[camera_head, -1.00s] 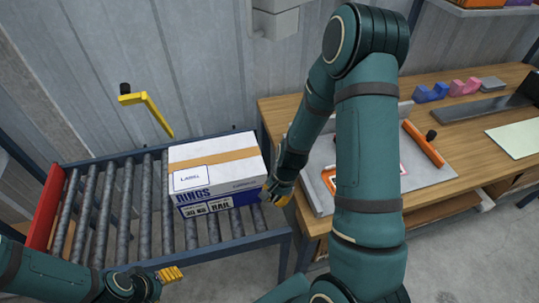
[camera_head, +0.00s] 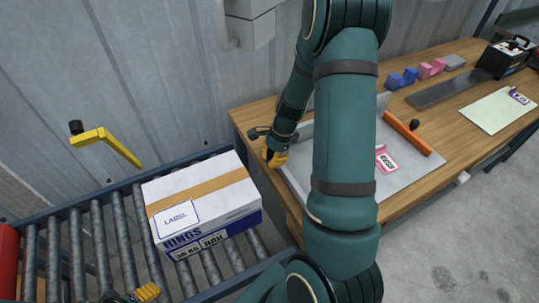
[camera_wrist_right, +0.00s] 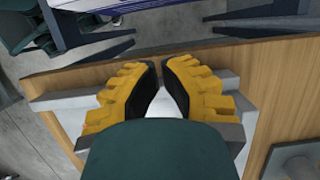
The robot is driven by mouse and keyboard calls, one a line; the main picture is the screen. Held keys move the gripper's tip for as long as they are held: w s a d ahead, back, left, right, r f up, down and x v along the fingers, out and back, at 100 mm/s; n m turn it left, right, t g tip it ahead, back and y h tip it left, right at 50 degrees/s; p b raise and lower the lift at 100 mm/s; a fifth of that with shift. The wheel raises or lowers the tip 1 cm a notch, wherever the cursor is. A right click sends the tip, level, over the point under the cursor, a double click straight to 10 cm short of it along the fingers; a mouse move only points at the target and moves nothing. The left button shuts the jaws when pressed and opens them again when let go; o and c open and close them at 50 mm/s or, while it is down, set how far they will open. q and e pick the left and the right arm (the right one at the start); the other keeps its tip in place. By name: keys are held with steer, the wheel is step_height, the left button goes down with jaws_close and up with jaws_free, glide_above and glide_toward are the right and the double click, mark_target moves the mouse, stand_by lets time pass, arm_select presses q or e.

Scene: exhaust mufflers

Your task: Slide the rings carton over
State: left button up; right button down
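The rings carton (camera_head: 215,190) is a white and blue box with a tan tape strip, a label and "RINGS" lettering. It sits upright on the roller conveyor (camera_head: 122,240), near its right end. My right gripper (camera_head: 275,157) has yellow fingers and hangs to the right of the carton, apart from it, by the worktop's left edge. In the right wrist view its fingertips (camera_wrist_right: 160,64) nearly meet, with nothing between them. My left gripper (camera_head: 146,292) shows only partly at the bottom edge, in front of the carton; its finger gap is not readable.
A wooden workbench (camera_head: 262,112) stands right of the conveyor, with a grey plate (camera_head: 415,170), an orange bar (camera_head: 406,132) and blue and pink blocks (camera_head: 402,78) on it. A yellow crank handle (camera_head: 105,140) rises behind the conveyor. Bare rollers lie left of the carton.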

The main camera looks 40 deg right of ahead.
steer(key=b+x, duration=0.1)
steer(key=x, duration=0.4)
steer(key=shift+w+f, duration=0.1)
steer(key=shift+f, duration=0.3)
steer(key=a, duration=0.2)
steer(key=w+a, duration=0.1)
steer(key=a, duration=0.1)
steer(key=shift+w, duration=0.15)
